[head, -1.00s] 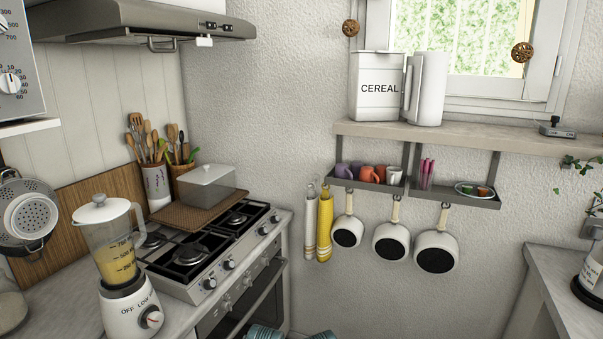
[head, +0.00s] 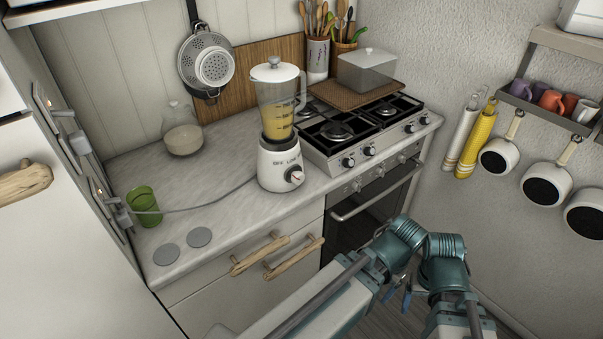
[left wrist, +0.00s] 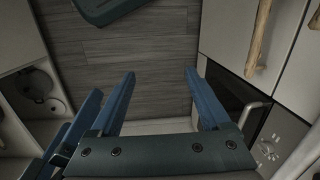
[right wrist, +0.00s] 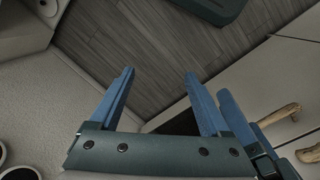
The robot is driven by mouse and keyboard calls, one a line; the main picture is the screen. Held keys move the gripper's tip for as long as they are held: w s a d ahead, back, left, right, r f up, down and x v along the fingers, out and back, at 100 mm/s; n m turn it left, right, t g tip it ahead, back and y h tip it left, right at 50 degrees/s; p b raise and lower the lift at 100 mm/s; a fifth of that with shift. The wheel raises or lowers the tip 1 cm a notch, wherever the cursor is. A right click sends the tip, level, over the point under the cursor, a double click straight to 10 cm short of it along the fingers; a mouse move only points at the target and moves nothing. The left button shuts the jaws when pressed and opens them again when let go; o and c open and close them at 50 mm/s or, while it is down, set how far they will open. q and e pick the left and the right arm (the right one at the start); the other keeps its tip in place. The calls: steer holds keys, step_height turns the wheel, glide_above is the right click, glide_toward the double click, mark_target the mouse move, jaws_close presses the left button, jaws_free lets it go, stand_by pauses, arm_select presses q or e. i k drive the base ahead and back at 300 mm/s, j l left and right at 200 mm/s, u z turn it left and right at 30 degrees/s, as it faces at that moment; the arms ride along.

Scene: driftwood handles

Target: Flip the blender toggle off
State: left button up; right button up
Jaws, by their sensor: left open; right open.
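The blender (head: 277,121) stands upright on the counter left of the stove, a white base under a clear lidded jug of yellow liquid. A round control (head: 295,177) with a red mark sits on its base front, beside small lettering; its setting is too small to read. My right gripper (head: 396,298) is low in front of the stove, well below and right of the blender, partly hidden by my arms. In the right wrist view its open fingers (right wrist: 160,76) hold nothing. My left gripper (left wrist: 160,76) is open and empty above the floor; I cannot make it out clearly in the head view.
A cable (head: 205,203) runs from the blender to plugs on the left wall. A green cup (head: 144,206), glass jar (head: 183,132) and two grey discs lie on the counter. Wooden drawer handles (head: 260,254) stick out below. The stove (head: 340,135) is right of the blender.

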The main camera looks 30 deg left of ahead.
mark_target(114, 201)
steer(key=u, duration=2.45)
steer(key=k+l+u, duration=0.2)
steer(key=l, duration=0.25)
steer(key=l+u, duration=0.2)
steer(key=l, duration=0.25)
steer(key=k+l+u, duration=0.2)
steer(key=l, duration=0.2)
steer(key=k+l+u, duration=0.2)
steer(key=l, duration=0.2)
steer(key=i, duration=0.05)
